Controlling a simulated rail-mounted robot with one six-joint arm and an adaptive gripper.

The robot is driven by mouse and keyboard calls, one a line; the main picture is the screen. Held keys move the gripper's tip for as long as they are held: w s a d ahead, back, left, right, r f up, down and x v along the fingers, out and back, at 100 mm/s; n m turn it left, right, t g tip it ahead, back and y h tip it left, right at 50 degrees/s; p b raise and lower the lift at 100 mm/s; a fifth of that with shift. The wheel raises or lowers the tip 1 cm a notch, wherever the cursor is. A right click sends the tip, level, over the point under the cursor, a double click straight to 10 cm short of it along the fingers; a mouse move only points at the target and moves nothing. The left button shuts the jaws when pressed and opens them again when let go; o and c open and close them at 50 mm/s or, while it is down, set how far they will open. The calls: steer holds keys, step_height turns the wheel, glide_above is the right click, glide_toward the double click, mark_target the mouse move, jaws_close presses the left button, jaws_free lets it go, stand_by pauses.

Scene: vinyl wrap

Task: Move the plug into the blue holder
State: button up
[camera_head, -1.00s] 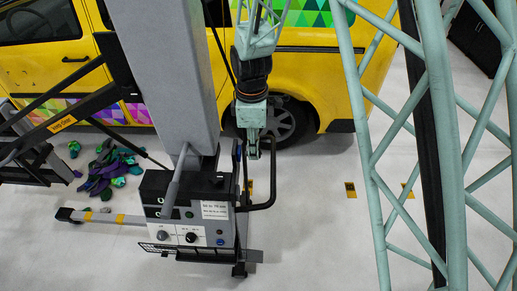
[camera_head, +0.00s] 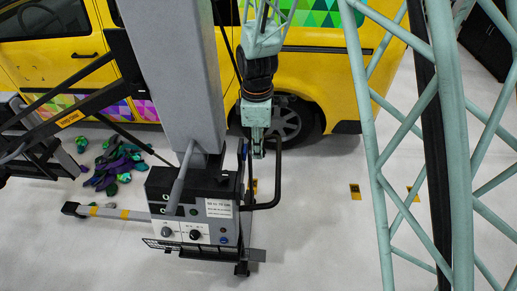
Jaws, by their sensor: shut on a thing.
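My gripper (camera_head: 257,151) points down at the right side of a grey and black machine box (camera_head: 194,207), close to its black bent handle. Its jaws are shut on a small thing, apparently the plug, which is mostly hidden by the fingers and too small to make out. A small round blue fitting (camera_head: 224,240), possibly the blue holder, is low on the right of the box's front panel. It looks empty. My gripper is above it and to its right.
The black handle (camera_head: 278,180) stands close beside my gripper. A yellow van (camera_head: 345,80) is behind. A grey column (camera_head: 180,80) rises behind the box. Dark purple and green pieces (camera_head: 118,165) lie on the floor at left.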

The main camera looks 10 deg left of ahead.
steer(key=shift+s+a+b, duration=0.1)
steer(key=shift+a+b, duration=0.6)
steer(key=shift+a, duration=0.45)
stand_by(4.3)
steer(key=o, duration=1)
steer(key=shift+a, duration=0.1)
steer(key=shift+r, duration=0.15)
steer(key=shift+s+r, duration=0.1)
steer(key=shift+r, duration=5.75)
